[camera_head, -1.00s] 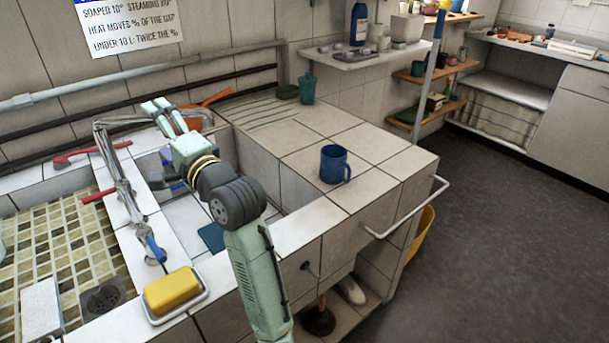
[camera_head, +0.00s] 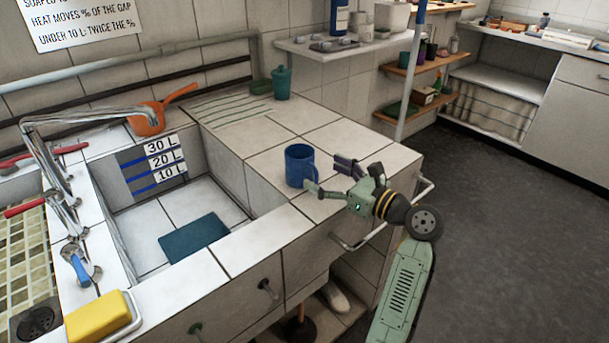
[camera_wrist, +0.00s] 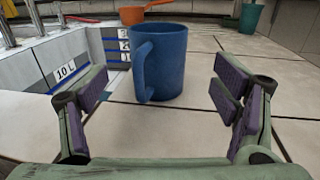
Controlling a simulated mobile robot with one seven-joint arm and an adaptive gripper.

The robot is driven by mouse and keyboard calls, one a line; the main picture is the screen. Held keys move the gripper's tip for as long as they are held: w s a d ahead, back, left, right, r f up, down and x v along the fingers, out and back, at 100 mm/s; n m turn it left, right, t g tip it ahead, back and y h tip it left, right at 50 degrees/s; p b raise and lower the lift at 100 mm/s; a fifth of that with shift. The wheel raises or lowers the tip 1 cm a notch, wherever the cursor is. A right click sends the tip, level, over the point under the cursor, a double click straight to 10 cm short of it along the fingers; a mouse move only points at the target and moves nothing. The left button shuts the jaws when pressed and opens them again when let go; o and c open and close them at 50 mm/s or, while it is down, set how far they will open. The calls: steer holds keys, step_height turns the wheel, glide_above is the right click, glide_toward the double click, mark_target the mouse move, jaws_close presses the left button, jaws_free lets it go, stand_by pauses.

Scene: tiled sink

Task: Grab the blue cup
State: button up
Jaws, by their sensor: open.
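The blue cup (camera_head: 300,165) stands upright on the tiled counter to the right of the sink basin. My gripper (camera_head: 328,178) is just right of the cup in the head view, low over the counter, with its fingers pointing toward it. In the wrist view the cup (camera_wrist: 164,62) is ahead, between the two open fingers (camera_wrist: 168,92) and a little beyond their tips. Its handle (camera_wrist: 140,70) faces me, slightly left. Clear gaps show between the cup and both purple pads. The gripper is empty.
The sink basin (camera_head: 170,215) lies left of the cup, with a dark teal mat on its floor. A teal lidded container (camera_head: 281,84) and an orange pan (camera_head: 147,120) stand farther back. The counter behind the cup is clear.

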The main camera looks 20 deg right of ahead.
mark_target(300, 163)
steer(key=shift+x, duration=1.2)
steer(key=shift+f+p+x, duration=0.2)
steer(key=shift+p+x, duration=0.3)
steer(key=shift+x, duration=0.9)
steer(key=shift+f+p+x, duration=0.2)
steer(key=shift+p+x, duration=0.25)
steer(key=shift+x, duration=0.95)
steer(key=shift+a, duration=0.1)
steer(key=c, duration=1.3)
steer(key=shift+o, duration=0.2)
steer(key=shift+r, duration=0.1)
